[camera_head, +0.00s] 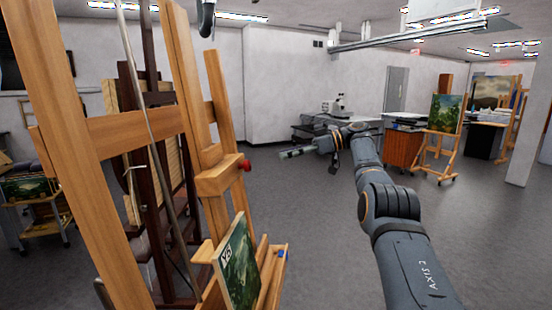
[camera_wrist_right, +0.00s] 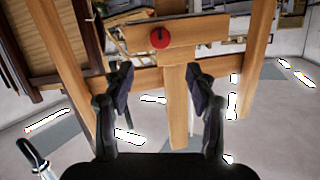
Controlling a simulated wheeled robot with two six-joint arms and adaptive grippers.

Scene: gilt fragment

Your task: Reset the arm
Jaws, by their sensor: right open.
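My right arm reaches forward from the lower right in the head view. Its gripper (camera_head: 290,154) points left in mid-air, right of the near wooden easel (camera_head: 182,128) and apart from it. The right wrist view appears upside down. There the right gripper (camera_wrist_right: 160,86) has its two fingers spread, with nothing between them. Beyond the fingers are the easel's wooden bars (camera_wrist_right: 175,105) and red knob (camera_wrist_right: 160,38).
A small green painting (camera_head: 237,265) stands on the near easel's ledge. A microscope (camera_head: 337,105) stands on a far table. Another easel with a painting (camera_head: 445,113) is at right. Open grey floor (camera_head: 300,230) lies between.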

